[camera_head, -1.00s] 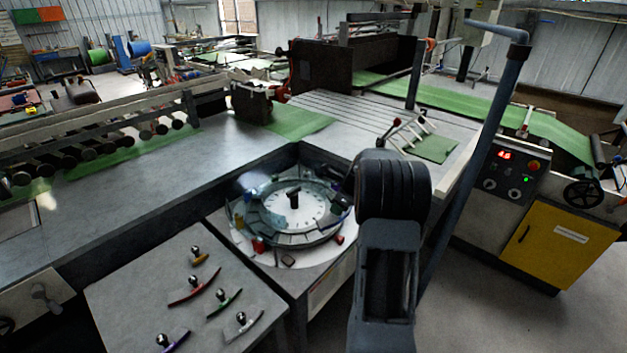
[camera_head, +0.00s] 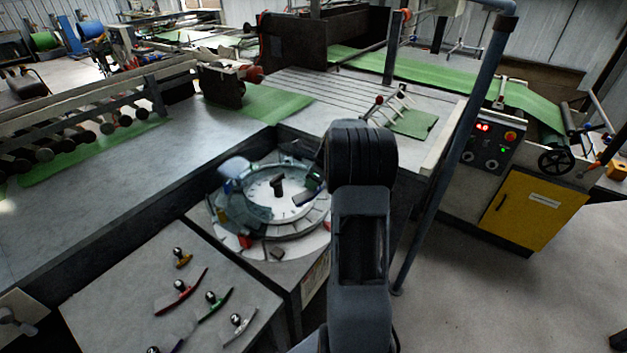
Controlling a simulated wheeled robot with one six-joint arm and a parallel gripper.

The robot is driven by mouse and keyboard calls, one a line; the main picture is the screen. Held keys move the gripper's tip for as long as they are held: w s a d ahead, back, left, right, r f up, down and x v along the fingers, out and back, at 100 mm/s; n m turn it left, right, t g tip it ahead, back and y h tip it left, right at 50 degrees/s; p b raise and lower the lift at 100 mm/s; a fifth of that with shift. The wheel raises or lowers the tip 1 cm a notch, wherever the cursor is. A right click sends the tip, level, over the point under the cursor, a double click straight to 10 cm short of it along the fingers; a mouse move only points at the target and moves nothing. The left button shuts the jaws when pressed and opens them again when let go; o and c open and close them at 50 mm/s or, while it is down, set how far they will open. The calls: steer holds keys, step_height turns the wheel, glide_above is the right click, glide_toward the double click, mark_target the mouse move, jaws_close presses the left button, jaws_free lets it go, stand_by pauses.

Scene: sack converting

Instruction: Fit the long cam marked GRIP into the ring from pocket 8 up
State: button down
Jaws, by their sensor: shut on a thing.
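The round ring (camera_head: 285,236) lies on a white disc on the machine bench, with a pale dial and a dark central post inside it. Several coloured pieces sit around it, one of them red (camera_head: 244,241). My gripper (camera_head: 306,196) is at the right part of the ring, mostly hidden behind my own dark arm. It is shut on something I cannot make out. No GRIP marking or pocket number is readable.
The side table (camera_head: 120,270) stands front left, beside the ring's bench. Rollers (camera_head: 90,130) and a green web run along the left. A slanted dark post (camera_head: 440,170) and a yellow cabinet (camera_head: 530,215) with a control panel (camera_head: 490,145) stand to the right.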

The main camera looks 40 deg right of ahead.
step_height(320, 180, down, 10)
steer(key=b, duration=0.5)
steer(key=shift+r, duration=0.1)
steer(key=shift+f+b, duration=0.3)
steer(key=shift+f, duration=0.15)
stand_by(0.4)
steer(key=c, duration=0.8)
jaws_free()
steer(key=p+v, duration=0.2)
steer(key=v, duration=0.4)
steer(key=w+a+p+v, duration=0.1)
steer(key=p+v, duration=0.1)
steer(key=v, duration=0.5)
steer(key=w+r+p+v, duration=0.1)
steer(key=p+v, duration=0.1)
steer(key=v, duration=0.5)
steer(key=shift+a+r, duration=0.2)
